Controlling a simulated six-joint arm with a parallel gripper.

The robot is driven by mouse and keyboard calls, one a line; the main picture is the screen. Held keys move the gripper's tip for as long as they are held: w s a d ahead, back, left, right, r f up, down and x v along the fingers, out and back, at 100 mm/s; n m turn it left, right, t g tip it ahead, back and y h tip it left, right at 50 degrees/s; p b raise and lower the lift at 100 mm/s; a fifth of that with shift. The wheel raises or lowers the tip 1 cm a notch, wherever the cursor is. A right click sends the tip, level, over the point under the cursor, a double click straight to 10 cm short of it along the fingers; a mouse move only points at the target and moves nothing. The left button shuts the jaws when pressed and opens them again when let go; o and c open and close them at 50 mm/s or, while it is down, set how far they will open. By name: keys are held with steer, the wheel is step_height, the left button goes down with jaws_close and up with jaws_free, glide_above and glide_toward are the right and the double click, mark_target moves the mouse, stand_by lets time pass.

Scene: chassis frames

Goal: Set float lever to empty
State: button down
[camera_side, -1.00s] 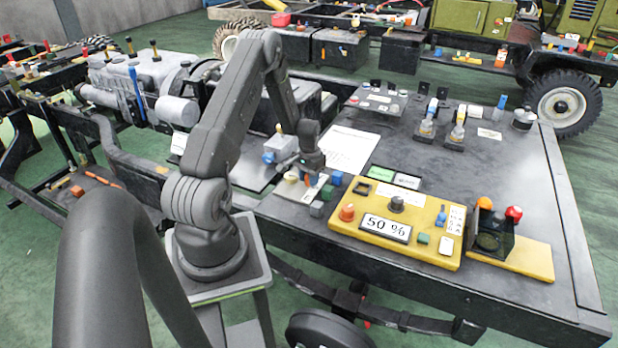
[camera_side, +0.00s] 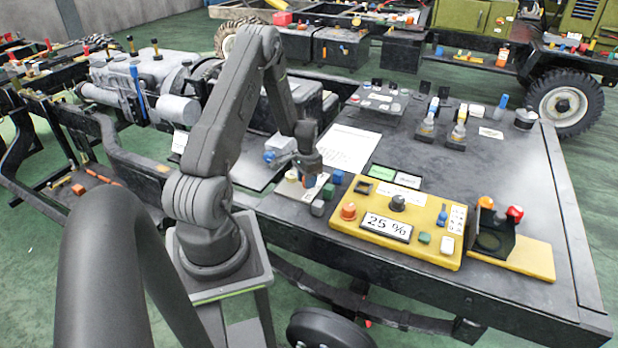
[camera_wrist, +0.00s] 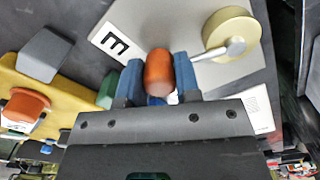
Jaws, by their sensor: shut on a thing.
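The float lever has a cream round hub (camera_wrist: 232,35), a silver arm and an orange-brown tip (camera_wrist: 159,70) in the wrist view. My gripper (camera_wrist: 158,84) is shut on that tip, with a blue finger on each side. A white label with a black "E" (camera_wrist: 116,43) lies on the grey plate just beyond the tip, to its left. In the side view my gripper (camera_side: 309,178) is low over the plate beside the cream hub (camera_side: 291,175); the lever tip is hard to make out there.
The yellow panel (camera_side: 345,228) with an orange button, dark knob and small switches sits right of my gripper. Small blocks, one of them grey (camera_side: 318,208), stand close by. A white sheet (camera_side: 350,148) lies behind.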

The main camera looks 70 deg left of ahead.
steer(key=shift+s+d+m, duration=0.15)
steer(key=shift+s+m, duration=0.25)
steer(key=shift+m, duration=0.35)
steer(key=shift+s+d+m, duration=0.15)
steer(key=shift+s+m, duration=0.25)
steer(key=shift+m, duration=0.35)
steer(key=c, duration=0.8)
jaws_free()
step_height(320, 180, up, 14)
steer(key=shift+f, duration=0.1)
